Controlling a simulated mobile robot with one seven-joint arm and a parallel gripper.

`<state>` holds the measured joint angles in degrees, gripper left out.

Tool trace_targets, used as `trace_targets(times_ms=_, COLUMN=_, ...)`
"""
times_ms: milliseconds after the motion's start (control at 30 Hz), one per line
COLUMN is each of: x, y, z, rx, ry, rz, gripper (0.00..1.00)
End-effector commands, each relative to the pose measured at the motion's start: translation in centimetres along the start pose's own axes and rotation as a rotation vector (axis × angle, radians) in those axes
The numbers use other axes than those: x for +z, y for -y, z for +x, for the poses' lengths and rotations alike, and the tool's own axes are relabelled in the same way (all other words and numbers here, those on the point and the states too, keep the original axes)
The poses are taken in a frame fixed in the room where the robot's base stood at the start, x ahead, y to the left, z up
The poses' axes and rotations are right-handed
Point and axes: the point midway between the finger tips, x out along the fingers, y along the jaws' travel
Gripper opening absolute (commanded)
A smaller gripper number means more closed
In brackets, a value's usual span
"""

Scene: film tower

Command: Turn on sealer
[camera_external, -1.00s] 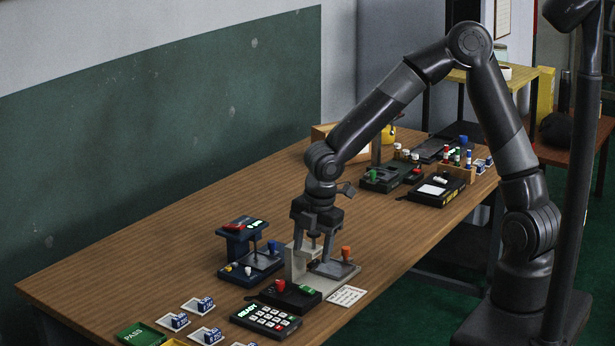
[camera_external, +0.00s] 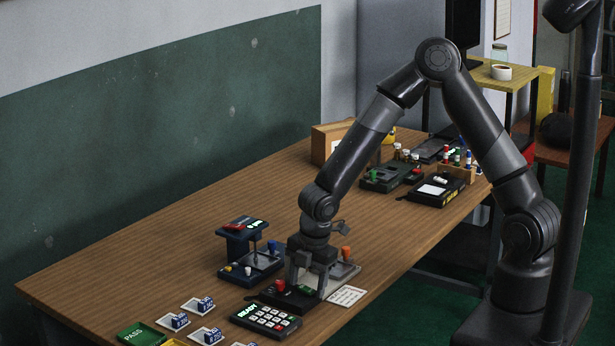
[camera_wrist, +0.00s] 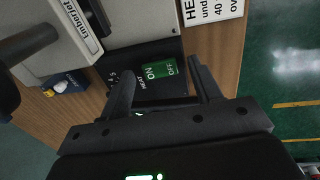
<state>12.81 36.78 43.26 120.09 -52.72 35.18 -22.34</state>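A grey machine with a pale base (camera_external: 338,272) and an orange knob (camera_external: 346,252) stands near the table's front edge. A black control box (camera_external: 283,299) with a red knob (camera_external: 280,285) sits in front of it. In the wrist view, the box carries a green switch (camera_wrist: 159,69) with ON and OFF marks. My gripper (camera_external: 307,288) is low over the right part of this box. In the wrist view, its two fingers are apart, with the green switch between and just beyond their tips and nothing held. I cannot tell whether the fingertips touch the box.
A keypad (camera_external: 266,318) with a lit READY display lies just left of the box. A blue machine (camera_external: 245,255) stands behind it. A printed card (camera_external: 347,295) lies to the right by the table edge. The table's back middle is clear.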

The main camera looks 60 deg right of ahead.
Motion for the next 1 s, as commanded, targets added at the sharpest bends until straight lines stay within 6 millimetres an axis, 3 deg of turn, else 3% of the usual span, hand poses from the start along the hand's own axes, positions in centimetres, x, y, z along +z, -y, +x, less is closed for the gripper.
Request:
trace_targets(times_ms=533, x=0.00, y=-0.01, z=-0.03, rx=0.000, ry=0.000, rz=0.000, gripper=0.14)
trace_targets(times_ms=767, x=0.05, y=-0.27, z=0.03, rx=-0.038, ry=0.002, rz=0.005, gripper=0.13)
trace_targets(times_ms=1000, x=-0.01, y=-0.75, z=0.08, rx=-0.186, ry=0.000, rz=0.005, gripper=0.14)
